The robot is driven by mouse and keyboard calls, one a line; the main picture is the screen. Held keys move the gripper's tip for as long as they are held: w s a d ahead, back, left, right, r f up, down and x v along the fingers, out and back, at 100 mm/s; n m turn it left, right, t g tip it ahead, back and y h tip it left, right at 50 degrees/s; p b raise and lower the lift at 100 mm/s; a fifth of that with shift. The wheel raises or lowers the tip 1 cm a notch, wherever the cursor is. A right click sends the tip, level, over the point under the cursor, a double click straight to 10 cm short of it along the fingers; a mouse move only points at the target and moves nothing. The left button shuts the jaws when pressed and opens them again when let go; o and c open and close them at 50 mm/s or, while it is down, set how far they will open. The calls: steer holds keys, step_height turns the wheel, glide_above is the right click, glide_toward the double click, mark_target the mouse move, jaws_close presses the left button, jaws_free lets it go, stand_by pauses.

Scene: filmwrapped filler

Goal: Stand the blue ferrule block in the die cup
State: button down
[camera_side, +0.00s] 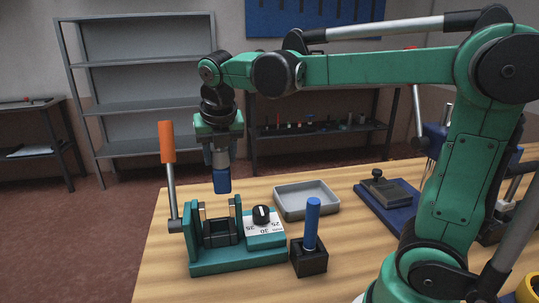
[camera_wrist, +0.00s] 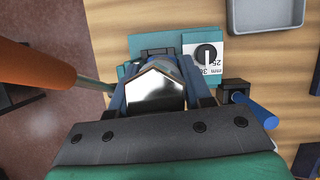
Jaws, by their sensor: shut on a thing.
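My gripper (camera_side: 219,165) is shut on the blue ferrule block (camera_side: 222,182) and holds it roughly upright in the air above the teal press fixture (camera_side: 262,258). In the wrist view a shiny silver angular face (camera_wrist: 157,92) shows between the fingers; I cannot tell whether it is the block's upper end. The die cup (camera_side: 221,237) appears to be the dark part low between the fixture's upright posts. It is below the block and apart from it. In the wrist view the held thing and my gripper hide the cup.
An orange-handled lever (camera_side: 167,143) rises close left of my gripper. A dial (camera_side: 262,215) is on the fixture's right. A black block with a blue rod (camera_side: 312,225) stands in front right. A grey tray (camera_side: 333,205) and a blue-based tool (camera_side: 387,190) are behind right.

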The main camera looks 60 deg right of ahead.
mark_target(215, 185)
steer(key=shift+w+a+f+n, duration=0.2)
steer(key=shift+w+a+n, duration=0.25)
steer(key=shift+a, duration=0.3)
steer(key=shift+s, duration=0.1)
steer(key=shift+f, duration=2.9)
steer(key=shift+f, duration=0.85)
steer(key=shift+c, duration=1.5)
jaws_free()
steer(key=shift+v, duration=2.8)
